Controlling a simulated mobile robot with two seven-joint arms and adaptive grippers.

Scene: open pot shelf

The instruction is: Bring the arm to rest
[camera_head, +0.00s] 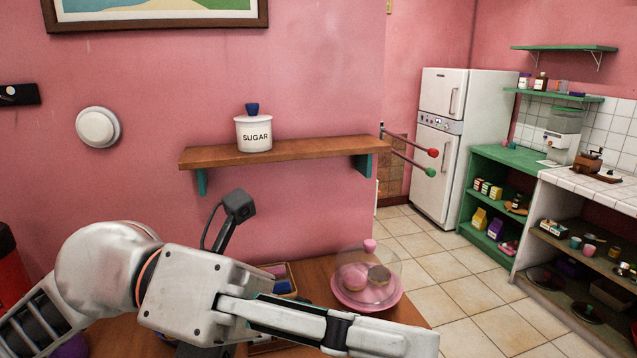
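My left arm comes in from the lower left, and its gripper (400,342) reaches right across the front of the wooden table in the head view. I see the gripper side-on, a long white and black finger, and its far side is hidden or cut off by the bottom edge. I cannot tell whether it is open or shut. I see nothing held in it. My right gripper is not in view.
A pink cake stand (385,303) with a clear dome is just behind the gripper on the table (318,268). A tray (293,271) is partly hidden by my arm. A wall shelf (300,151) bears a sugar jar (254,134). Tiled floor (470,295) is clear at right.

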